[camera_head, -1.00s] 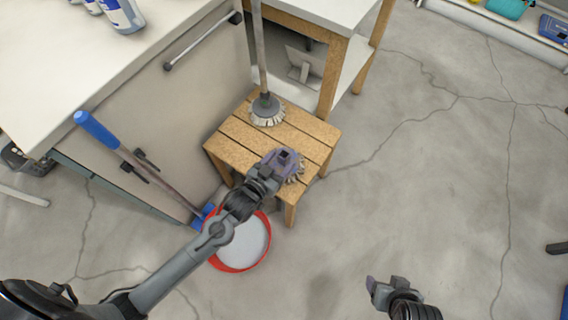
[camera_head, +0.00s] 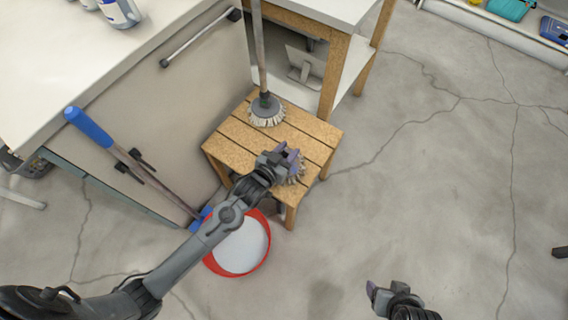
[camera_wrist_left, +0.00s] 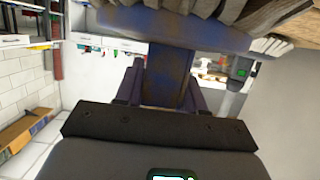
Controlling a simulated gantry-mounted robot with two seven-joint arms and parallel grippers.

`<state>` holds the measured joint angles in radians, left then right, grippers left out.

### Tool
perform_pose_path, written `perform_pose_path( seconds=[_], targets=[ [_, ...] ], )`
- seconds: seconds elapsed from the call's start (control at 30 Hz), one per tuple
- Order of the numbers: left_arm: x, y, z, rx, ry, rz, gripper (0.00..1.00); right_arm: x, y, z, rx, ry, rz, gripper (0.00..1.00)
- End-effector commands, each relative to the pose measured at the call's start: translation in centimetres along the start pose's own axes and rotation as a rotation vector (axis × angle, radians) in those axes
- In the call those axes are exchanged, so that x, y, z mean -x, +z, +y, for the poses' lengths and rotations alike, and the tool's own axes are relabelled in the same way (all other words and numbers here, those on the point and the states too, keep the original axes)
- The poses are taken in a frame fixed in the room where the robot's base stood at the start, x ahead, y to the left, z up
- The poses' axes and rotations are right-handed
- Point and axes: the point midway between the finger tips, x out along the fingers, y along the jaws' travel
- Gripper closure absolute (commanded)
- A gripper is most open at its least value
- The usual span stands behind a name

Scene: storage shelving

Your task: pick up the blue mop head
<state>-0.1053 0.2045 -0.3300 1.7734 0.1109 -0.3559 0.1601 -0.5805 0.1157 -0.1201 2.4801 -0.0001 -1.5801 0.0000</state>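The blue mop head, with pale grey strands (camera_head: 297,174), is on the near right part of the wooden stool (camera_head: 240,135). My left gripper (camera_head: 288,155) is over it and hides most of its blue part. In the left wrist view the blue mop head (camera_wrist_left: 168,32) fills the top, strands towards the stool. Its blue socket (camera_wrist_left: 168,75) stands between my left fingers, which lie close against both sides. My right gripper (camera_head: 384,290) is low over the floor, away from the stool, holding nothing that I can see; its finger gap is unclear.
A grey-handled mop (camera_head: 265,108) stands on the back of the stool. A red-rimmed bucket (camera_head: 240,272) is on the floor below my left arm. A blue-handled tool (camera_head: 90,127) leans by the counter (camera_head: 60,60).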

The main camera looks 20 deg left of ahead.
Motion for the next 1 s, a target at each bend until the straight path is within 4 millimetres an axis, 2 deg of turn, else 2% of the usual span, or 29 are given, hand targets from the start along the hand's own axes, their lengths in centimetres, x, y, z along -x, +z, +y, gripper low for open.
perform_pose_path(
  seconds=[0.03,0.2,0.23,0.67,0.87,1.0],
  targets=[
    [0.0,0.0,0.0,0.000,0.000,0.000,0.71,0.0,0.0,0.0,-0.001,-0.001,0.000,0.32],
    [0.0,0.0,0.0,0.000,0.000,0.000,0.97,0.0,0.0,0.0,-0.001,-0.001,0.000,0.32],
    [0.0,0.0,0.0,0.000,0.000,0.000,1.00,0.0,0.0,0.0,-0.001,-0.001,0.000,0.32],
    [0.1,-0.3,0.0,0.000,0.000,0.002,1.00,0.1,0.0,0.1,0.006,0.004,-0.001,0.32],
    [0.5,-1.6,0.0,0.000,0.000,0.003,1.00,0.9,-0.3,0.2,0.008,0.007,-0.001,0.32],
    [1.0,-3.4,0.0,0.000,0.000,0.004,1.00,2.0,-0.6,0.3,0.008,0.007,-0.001,0.32]
  ],
)
